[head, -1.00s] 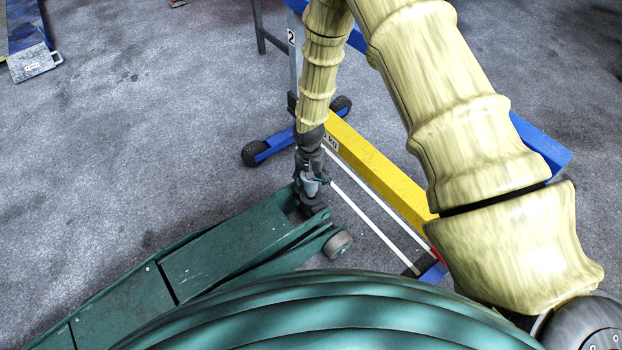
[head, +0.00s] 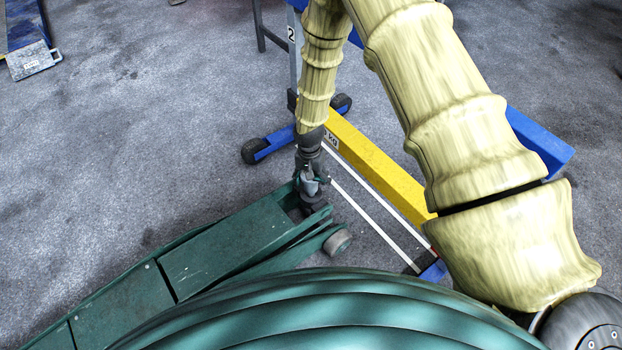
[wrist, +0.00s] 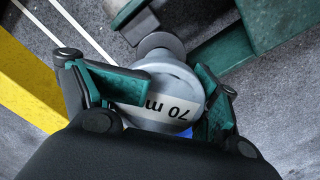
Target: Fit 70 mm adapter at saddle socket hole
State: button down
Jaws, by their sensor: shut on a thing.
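My gripper (head: 311,176) is shut on the grey cylindrical adapter (wrist: 170,85), with one green-padded finger on each side. The adapter's white label, upside down in the wrist view, reads "70 m", with the rest cut off. In the head view the adapter (head: 311,186) is small and partly covered by the fingers. It is just above the dark saddle (head: 316,209) at the end of the green trolley jack (head: 215,250). I cannot tell whether the adapter touches the saddle. The socket hole is hidden.
A grey jack wheel (head: 338,242) sits right of the saddle. A yellow beam (head: 375,165) with blue legs and white strips stands close on the right. A blue ramp (head: 28,45) is at the far upper left. The floor on the left is clear.

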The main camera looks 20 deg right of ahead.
jog(key=shift+f+b, duration=0.55)
jog(key=shift+f, duration=0.85)
dwell(0.4)
jog(key=shift+c, duration=0.9)
grip_release()
jog(key=shift+o, duration=0.9)
notch_tip(320, 180, up, 12)
jog(key=shift+w+a+r, duration=0.1)
jog(key=shift+w, duration=0.05)
jog(key=s+f+n+y, duration=0.1)
jog(key=s+f+n, duration=0.1)
jog(key=s+f, duration=0.6)
jog(key=s+f+n, duration=0.1)
jog(key=s+f, duration=0.3)
jog(key=s, duration=0.7)
jog(key=s+d+n, duration=0.2)
jog(key=s, duration=0.7)
jog(key=s+d+n, duration=0.1)
jog(key=s+d, duration=0.1)
jog(key=s, duration=0.7)
notch_tip(320, 180, up, 22)
jog(key=p, duration=2.3)
jog(key=shift+w+r+h, duration=0.2)
jog(key=shift+w+h, duration=0.1)
jog(key=shift+h, duration=0.1)
